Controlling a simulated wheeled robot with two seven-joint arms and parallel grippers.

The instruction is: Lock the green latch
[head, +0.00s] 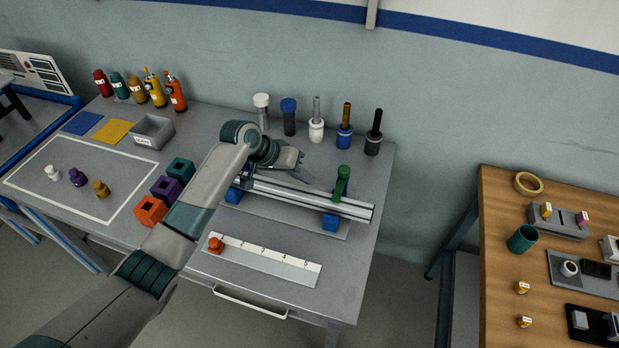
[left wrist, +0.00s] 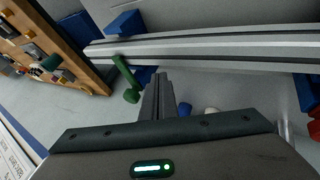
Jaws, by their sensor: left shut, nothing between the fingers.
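The green latch (head: 342,182) is a slim upright lever with a rounded top, at the right part of a silver rail (head: 300,197). In the left wrist view the latch (left wrist: 122,70) shows as a green bar crossing the rail (left wrist: 220,45), its round end (left wrist: 131,96) left of my fingertips. My left gripper (head: 302,160) is over the rail's far side, left of the latch and apart from it. In the left wrist view my left gripper (left wrist: 160,76) is shut and empty. My right gripper is not in view.
Blue blocks (head: 331,222) support the rail. Several upright bottles and tools (head: 316,130) stand behind it. Open coloured boxes (head: 166,188) stand left of my arm. A white numbered strip (head: 270,261) with a red knob lies in front. A wooden table (head: 497,240) is to the right.

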